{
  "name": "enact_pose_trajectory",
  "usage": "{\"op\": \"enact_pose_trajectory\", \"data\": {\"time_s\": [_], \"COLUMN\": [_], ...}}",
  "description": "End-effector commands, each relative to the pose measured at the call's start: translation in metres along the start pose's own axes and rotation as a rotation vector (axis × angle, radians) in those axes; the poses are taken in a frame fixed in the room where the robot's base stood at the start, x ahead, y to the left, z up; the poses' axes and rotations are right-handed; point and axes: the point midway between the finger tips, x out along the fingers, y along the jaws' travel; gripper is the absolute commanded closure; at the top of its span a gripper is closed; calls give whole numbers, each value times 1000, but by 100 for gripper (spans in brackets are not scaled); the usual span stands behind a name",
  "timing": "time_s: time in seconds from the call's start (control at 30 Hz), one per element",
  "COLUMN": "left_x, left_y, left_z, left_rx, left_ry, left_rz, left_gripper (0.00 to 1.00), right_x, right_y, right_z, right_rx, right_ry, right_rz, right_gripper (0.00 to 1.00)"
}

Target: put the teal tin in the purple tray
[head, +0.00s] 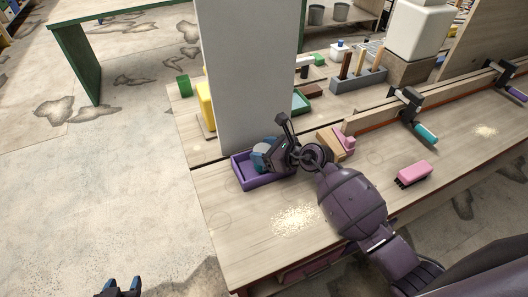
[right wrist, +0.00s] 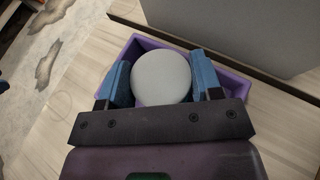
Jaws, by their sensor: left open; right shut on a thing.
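The purple tray (head: 241,179) stands on the workbench near its left edge, in front of the tall grey panel. My right gripper (head: 264,157) is over the tray, shut on the tin. In the right wrist view the tin shows as a round pale grey top (right wrist: 161,78) between the blue fingertips, with the tray's purple rim (right wrist: 238,82) around and behind it. The tin's side is mostly hidden by the fingers. I cannot tell if its base touches the tray floor. My left gripper (head: 122,287) is open and empty at the bottom left, over the floor.
The grey panel (head: 250,80) rises close behind the tray. A wood block and pink object (head: 346,143) lie right of the gripper. A pink brush (head: 414,172) and a teal-handled clamp (head: 425,132) are farther right. Sawdust (head: 296,219) lies in front on otherwise clear bench.

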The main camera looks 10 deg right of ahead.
Motion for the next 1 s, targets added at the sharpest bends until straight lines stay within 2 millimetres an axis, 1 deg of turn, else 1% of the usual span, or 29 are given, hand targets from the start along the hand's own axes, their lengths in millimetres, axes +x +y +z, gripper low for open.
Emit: {"op": "enact_pose_trajectory", "data": {"time_s": [0.07,0.3,0.47,0.5,0.63,0.9,1.0], "left_x": [1,0,2,1,1,1,0], "left_y": [0,0,0,0,0,0,0], "left_z": [1,0,3,2,2,2,0], "left_rx": [0,0,0,0,0,0,0], "left_ry": [0,0,-1,-1,-1,-1,-1], "left_rz": [0,0,0,0,0,0,0], "left_gripper": [49,49,49,49,49,49,49], "right_x": [2,2,3,3,3,2,-1], "right_y": [0,0,0,0,0,0,0], "right_z": [-4,-3,-7,-6,-6,-5,-3], "right_rx": [0,-1,-1,-1,-1,0,-1], "right_ry": [-1,-2,-1,-1,-1,-1,-1], "right_rz": [-1,0,0,0,0,0,-1], "right_gripper": [68,68,68,35,15,15,15]}}
